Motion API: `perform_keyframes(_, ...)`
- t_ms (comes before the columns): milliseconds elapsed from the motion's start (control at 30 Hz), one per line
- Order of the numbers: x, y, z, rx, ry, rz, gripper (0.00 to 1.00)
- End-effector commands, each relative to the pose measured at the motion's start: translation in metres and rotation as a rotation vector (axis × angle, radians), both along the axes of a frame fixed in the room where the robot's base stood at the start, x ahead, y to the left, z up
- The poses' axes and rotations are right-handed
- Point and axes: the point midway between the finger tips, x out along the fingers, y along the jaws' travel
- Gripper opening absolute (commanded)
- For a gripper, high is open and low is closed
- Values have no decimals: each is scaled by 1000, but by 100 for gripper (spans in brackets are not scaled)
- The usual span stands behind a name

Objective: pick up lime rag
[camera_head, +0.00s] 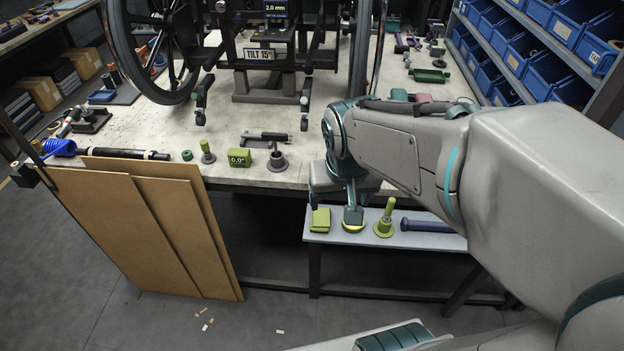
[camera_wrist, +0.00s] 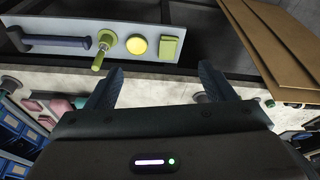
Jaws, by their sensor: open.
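The lime rag (camera_head: 320,220) looks like a small folded lime block lying flat near the left end of the low grey shelf. In the wrist view the lime rag (camera_wrist: 169,48) shows as a lime square at the shelf's end, beyond my fingertips. My gripper (camera_head: 334,198) is over the front edge of the workbench near the shelf; its fingers partly cover things below it in the head view. In the wrist view my gripper (camera_wrist: 161,76) is open, with nothing between its fingers. I cannot tell its exact height above the rag.
On the shelf (camera_head: 410,243), a yellow disc (camera_wrist: 137,45) is close beside the rag, then a lime pedestal-shaped piece (camera_head: 384,220) and a dark blue bar (camera_head: 426,226). Brown boards (camera_head: 150,225) lean on the workbench at left. A wheelchair frame stands on the bench; blue bins line the right.

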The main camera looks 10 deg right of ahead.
Motion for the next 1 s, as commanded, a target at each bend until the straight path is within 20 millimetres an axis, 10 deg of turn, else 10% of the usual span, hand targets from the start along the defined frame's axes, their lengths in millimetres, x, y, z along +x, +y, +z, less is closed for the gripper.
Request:
perform_keyframes(333, 92, 4, -102, 3, -27, -180, 76)
perform_keyframes(1000, 130, 2, -193, 8, -34, -204, 76)
